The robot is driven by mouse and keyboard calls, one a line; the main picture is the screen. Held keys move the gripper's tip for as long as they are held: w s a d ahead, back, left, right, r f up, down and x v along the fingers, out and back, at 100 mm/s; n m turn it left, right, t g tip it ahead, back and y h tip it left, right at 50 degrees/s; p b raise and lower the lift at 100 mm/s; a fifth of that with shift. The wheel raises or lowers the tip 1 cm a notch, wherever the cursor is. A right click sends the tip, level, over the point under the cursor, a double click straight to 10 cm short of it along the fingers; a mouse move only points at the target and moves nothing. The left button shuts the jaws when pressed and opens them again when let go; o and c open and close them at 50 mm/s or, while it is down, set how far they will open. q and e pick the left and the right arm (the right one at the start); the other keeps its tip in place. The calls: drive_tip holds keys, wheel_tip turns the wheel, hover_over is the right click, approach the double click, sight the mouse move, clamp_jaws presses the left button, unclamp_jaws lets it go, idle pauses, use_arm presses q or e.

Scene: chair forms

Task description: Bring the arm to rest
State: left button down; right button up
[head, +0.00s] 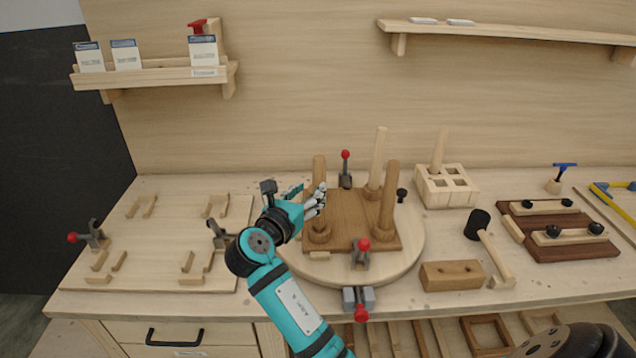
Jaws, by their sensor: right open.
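My right arm, teal, reaches up from the bottom edge to the round turntable (410,262). My right gripper (318,203) is open, with its fingers at the front left peg leg; whether they touch it I cannot tell. The brown chair seat (350,215) lies on the turntable with upright legs: front left (319,170), front right (388,205) and back (377,165). The wrist and fingers hide part of the seat's left edge. My left gripper is out of view.
Red-handled clamps (361,250) stand at the seat's front and back. A jig board (150,240) lies left. Shelves (150,76) hang on the back wall.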

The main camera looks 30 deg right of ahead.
drive_tip(key=s+a+f+m+g+y, duration=0.15)
drive_tip(key=s+f+m+y, duration=0.25)
drive_tip(key=s+f+m, duration=0.4)
drive_tip(key=s+a+f+m+g+y, duration=0.1)
drive_tip(key=s+a+f+m+y, duration=0.2)
drive_tip(key=s+f, duration=0.55)
drive_tip(key=s+a+f+m+g+y, duration=0.1)
drive_tip(key=s+a+f+m+y, duration=0.25)
drive_tip(key=s+m, duration=0.3)
drive_tip(key=s+a+f+m+g+y, duration=0.25)
drive_tip(key=s+a+m+y, duration=0.2)
drive_tip(key=s, duration=0.35)
wheel_tip(320, 180, down, 26)
drive_tip(key=s, duration=0.2)
drive_tip(key=s+d+f+g, duration=0.1)
drive_tip(key=s+f, duration=0.7)
drive_tip(key=f, duration=0.1)
drive_tip(key=s+d+f+h+b, duration=0.1)
drive_tip(key=s+d+f, duration=0.1)
drive_tip(key=s+f, duration=0.6)
drive_tip(key=shift+s+d+f+g, duration=0.3)
drive_tip(key=shift+f+g, duration=0.1)
drive_tip(key=shift+f, duration=0.1)
